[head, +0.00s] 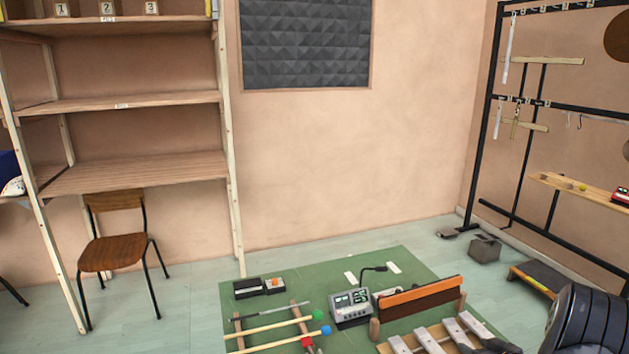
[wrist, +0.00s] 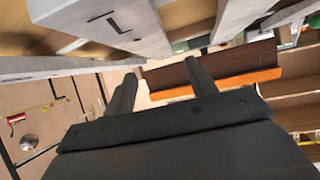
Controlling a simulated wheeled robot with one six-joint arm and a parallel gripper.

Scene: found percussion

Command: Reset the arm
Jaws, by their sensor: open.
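My gripper (wrist: 161,76) shows in the wrist view as two dark fingers set apart, with nothing between them. In the head view my dark arm (head: 588,318) fills the bottom right corner, and the fingertips cannot be made out there. A set of pale grey bars on a wooden frame (head: 438,338) lies on the green mat beside my arm. Close pale bars, one with a dark mark (wrist: 112,22), fill the top of the wrist view. A brown board with an orange edge (head: 420,296) stands behind the bars, and it shows beyond the fingers in the wrist view (wrist: 232,66).
The green mat (head: 335,268) also holds a grey device (head: 350,307), sticks with green and blue heads, and a black box (head: 248,288). A shelf unit (head: 135,172) and chair (head: 117,252) stand left. A black rack (head: 487,120) stands right.

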